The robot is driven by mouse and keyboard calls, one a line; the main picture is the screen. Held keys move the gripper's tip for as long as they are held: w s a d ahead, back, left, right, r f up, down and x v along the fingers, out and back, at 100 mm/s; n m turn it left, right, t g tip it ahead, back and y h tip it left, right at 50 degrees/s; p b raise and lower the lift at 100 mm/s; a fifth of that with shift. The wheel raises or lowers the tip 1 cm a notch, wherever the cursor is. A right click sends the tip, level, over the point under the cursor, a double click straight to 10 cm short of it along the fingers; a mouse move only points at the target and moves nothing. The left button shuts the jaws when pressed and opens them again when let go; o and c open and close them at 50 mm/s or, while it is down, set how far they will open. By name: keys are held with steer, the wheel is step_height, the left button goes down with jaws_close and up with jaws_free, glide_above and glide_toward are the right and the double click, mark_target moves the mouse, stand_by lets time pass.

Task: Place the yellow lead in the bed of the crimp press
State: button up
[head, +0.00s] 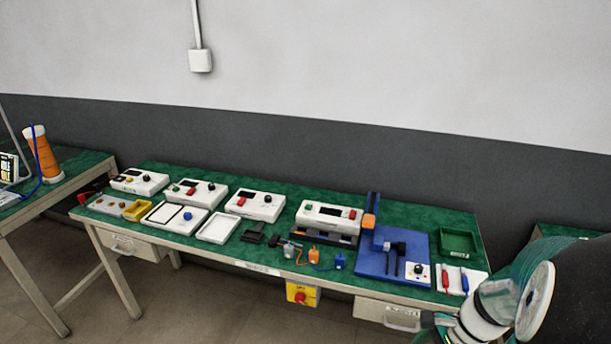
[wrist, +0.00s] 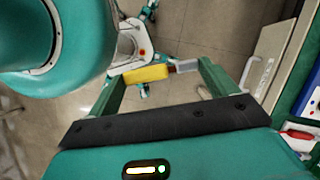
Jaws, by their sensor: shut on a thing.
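The yellow lead (wrist: 146,74) is held crosswise between the two green fingers of my gripper (wrist: 165,78) in the wrist view. Its yellow body is at the left finger and a grey end (wrist: 185,66) is at the right finger. Floor shows beneath it.
A white holder (head: 480,274) with a red lead (head: 445,280) and a blue lead (head: 464,281) lies right of the press. A green tray (head: 459,242) is behind it. A white instrument (head: 328,216) stands left of the press. A yellow switch box (head: 301,293) hangs at the front edge.

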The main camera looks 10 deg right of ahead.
steer(key=w+a+f+n+g+h, duration=0.1)
steer(key=w+a+f+n, duration=0.3)
steer(key=w, duration=0.6)
steer(key=w+a+f+n+g+h, duration=0.2)
steer(key=w+a+f+n, duration=0.3)
steer(key=w+a+n, duration=0.2)
steer(key=w+a+f+n+g+h, duration=0.1)
steer(key=w+a+f+n, duration=0.4)
steer(key=w, duration=0.9)
steer(key=a+n+g, duration=0.1)
steer(key=n, duration=0.2)
steer(key=shift+w+f+n, duration=0.15)
steer(key=shift+f+n, duration=0.05)
steer(key=shift+n, duration=0.1)
steer(key=shift+w+r, duration=0.1)
steer(key=shift+w, duration=0.05)
steer(key=shift+d, duration=0.1)
